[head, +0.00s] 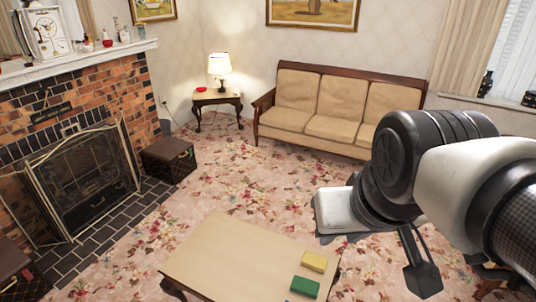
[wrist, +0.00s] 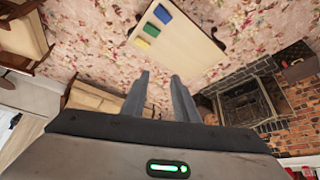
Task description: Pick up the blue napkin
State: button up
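The blue napkin (wrist: 162,13) lies flat on the wooden coffee table (wrist: 185,45), near one end, in the wrist view. In the head view only a sliver of blue shows at the bottom edge. A green napkin (head: 304,287) lies beside it, and a yellow napkin (head: 314,261) lies beyond the green one. My gripper (wrist: 160,76) is open and empty, its two fingers apart. In the head view the gripper (head: 422,278) hangs in the air to the right of the table, away from the napkins.
A brick fireplace (head: 130,97) with a screen stands at the left. A beige sofa (head: 330,128) stands at the back, beside a small side table (head: 216,97) with a lamp. A dark box (head: 168,160) sits by the hearth. Floral carpet (head: 235,180) lies open between the coffee table and sofa.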

jog(key=shift+o, duration=0.5)
